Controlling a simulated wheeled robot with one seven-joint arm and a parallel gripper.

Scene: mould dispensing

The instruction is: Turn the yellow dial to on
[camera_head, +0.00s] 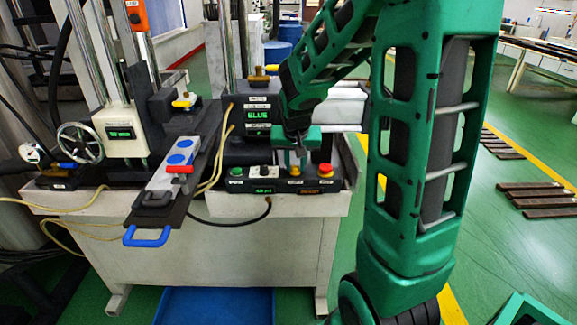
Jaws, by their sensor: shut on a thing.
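The yellow dial (295,171) is on the front control box (280,185), between a dial with a pale face and a red button. My gripper (296,160) points down over the yellow dial from above and is shut on it. The fingers hide the upper part of the dial, and its pointing direction is too small to tell. A small green display (264,191) is lit on the box front, but its text is too small to read.
Near the dial are a green button (236,171), a pale-faced dial (264,172) and a red button (325,170). A screen reading BLUE (258,115) stands behind. A slide with a blue-handled tray (148,237) juts out left. A handwheel (80,143) is farther left.

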